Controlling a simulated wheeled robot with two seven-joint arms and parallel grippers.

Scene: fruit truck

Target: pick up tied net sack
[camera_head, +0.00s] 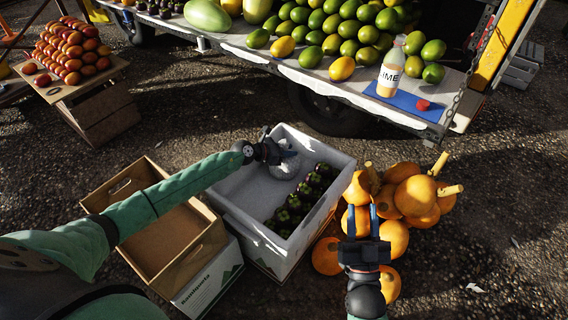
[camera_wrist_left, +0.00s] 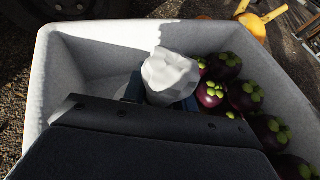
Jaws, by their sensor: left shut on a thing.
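The tied net sack (camera_head: 287,166) is a pale, lumpy bundle in the white crate (camera_head: 232,212), next to the dark mangosteens. It also shows in the left wrist view (camera_wrist_left: 170,77), beyond the dark gripper body, which hides its lower part. My left gripper (camera_head: 277,151) reaches into the crate and is shut on the sack. Whether the sack touches the crate floor I cannot tell. My right gripper (camera_head: 362,222) is over the orange fruit, its two blue fingers apart with nothing between them.
Mangosteens (camera_head: 297,205) line the crate's right side. An empty cardboard box (camera_head: 128,183) stands left of it, and orange pumpkin-like fruit (camera_head: 415,195) lies to the right. The truck bed (camera_head: 345,83) with mangoes and a bottle (camera_head: 391,70) is behind.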

